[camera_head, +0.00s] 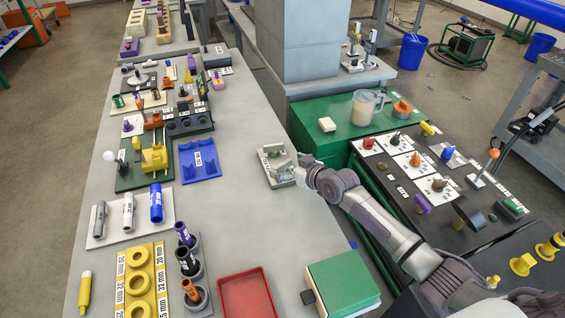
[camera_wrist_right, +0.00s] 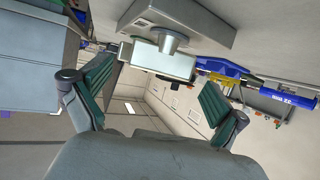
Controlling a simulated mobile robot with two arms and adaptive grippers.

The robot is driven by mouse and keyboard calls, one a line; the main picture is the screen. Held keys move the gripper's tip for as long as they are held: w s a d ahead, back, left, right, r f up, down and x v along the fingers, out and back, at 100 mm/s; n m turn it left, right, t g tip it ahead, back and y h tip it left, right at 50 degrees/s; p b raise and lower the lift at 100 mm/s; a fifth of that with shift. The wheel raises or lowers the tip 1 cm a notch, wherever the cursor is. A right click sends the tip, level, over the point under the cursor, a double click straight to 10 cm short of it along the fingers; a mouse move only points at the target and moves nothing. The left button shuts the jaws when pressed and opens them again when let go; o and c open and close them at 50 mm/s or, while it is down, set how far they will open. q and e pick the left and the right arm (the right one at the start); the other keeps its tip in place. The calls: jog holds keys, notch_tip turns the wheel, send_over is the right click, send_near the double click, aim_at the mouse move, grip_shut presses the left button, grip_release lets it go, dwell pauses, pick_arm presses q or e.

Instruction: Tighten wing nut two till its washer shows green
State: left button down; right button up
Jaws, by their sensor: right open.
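My right gripper (camera_head: 303,172) reaches in from the right over the grey table, beside a small grey fixture (camera_head: 270,162) near the table's right edge. In the right wrist view the gripper (camera_wrist_right: 155,92) is open, its two green-padded fingers wide apart with nothing between the pads. A grey block with a round post (camera_wrist_right: 160,60) lies beyond the fingertips; I see no contact. I cannot make out wing nut two, its washer or any green colour on it at this size. My left gripper is not in view.
A blue rack (camera_head: 200,170), a red tray (camera_head: 248,296) and a green box (camera_head: 343,284) stand on the grey table (camera_head: 235,225). A grey column (camera_head: 297,40) rises behind. A black bench (camera_head: 400,188) with cards and knobs lies right. The table's middle is clear.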

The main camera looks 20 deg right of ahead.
jog(key=shift+x, duration=1.2)
jog(key=shift+c, duration=0.2)
jog(key=c, duration=1.1)
jog(key=m+h+p, duration=0.1)
jog(key=p, duration=0.2)
jog(key=r+m+t+h+p, duration=0.1)
jog(key=p, duration=0.3)
jog(key=shift+w+m+h, duration=0.1)
jog(key=shift+m+h, duration=0.2)
jog(key=shift+m+h+p, duration=0.5)
jog(key=shift+h+p, duration=0.1)
jog(key=shift+p, duration=0.15)
jog(key=shift+f+m+h, duration=0.2)
jog(key=shift+m+h, duration=0.2)
jog(key=shift+h, duration=0.2)
